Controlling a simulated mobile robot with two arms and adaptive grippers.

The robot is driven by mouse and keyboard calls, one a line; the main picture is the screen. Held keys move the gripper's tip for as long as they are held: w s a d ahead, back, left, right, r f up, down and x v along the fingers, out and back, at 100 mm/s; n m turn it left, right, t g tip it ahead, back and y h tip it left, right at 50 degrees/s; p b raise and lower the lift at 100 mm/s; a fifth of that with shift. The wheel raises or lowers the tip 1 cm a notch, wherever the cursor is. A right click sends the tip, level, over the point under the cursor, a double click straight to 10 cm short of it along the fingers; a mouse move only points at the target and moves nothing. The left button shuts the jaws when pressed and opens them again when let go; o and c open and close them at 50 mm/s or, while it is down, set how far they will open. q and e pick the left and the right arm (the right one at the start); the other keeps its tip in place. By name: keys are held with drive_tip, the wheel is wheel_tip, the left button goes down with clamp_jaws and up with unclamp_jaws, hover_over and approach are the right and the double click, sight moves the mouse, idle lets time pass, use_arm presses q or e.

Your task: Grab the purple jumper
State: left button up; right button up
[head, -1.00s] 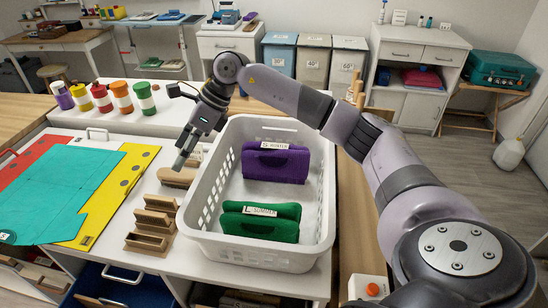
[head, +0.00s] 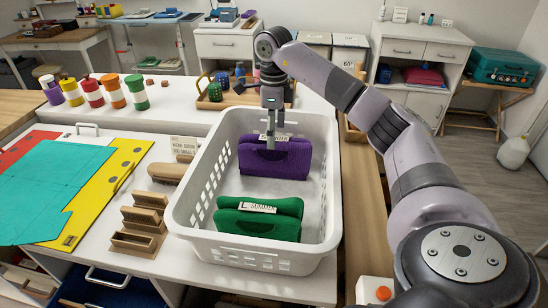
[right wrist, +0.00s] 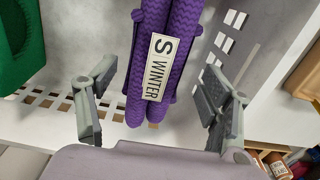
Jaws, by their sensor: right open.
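The purple jumper (head: 275,160) stands folded upright at the back of the white basket. Its label reads "S WINTER" in the right wrist view (right wrist: 160,68). My right gripper (head: 271,140) is over the jumper's top edge, pointing down, and its fingertips partly cover the label. In the right wrist view my right gripper (right wrist: 158,105) is open, with one finger on each side of the jumper and gaps between. A green folded garment (head: 258,220) labelled "L" stands in front in the same basket; its edge also shows in the right wrist view (right wrist: 20,45). My left gripper is not in view.
The white basket (head: 183,217) has high perforated walls around both garments. Wooden holders (head: 140,222) and a brush (head: 168,173) lie left of it. Striped jars (head: 92,92) and a wooden tray (head: 210,103) stand behind. Coloured folding boards (head: 60,185) cover the left.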

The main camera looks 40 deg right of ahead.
sight(274, 153)
wheel_tip(274, 153, down, 8)
drive_tip(key=shift+s+r+p, duration=0.1)
drive_tip(key=shift+r+p, duration=0.15)
drive_tip(key=shift+p, duration=0.2)
drive_tip(key=shift+r, duration=0.1)
drive_tip(key=c, duration=1.5)
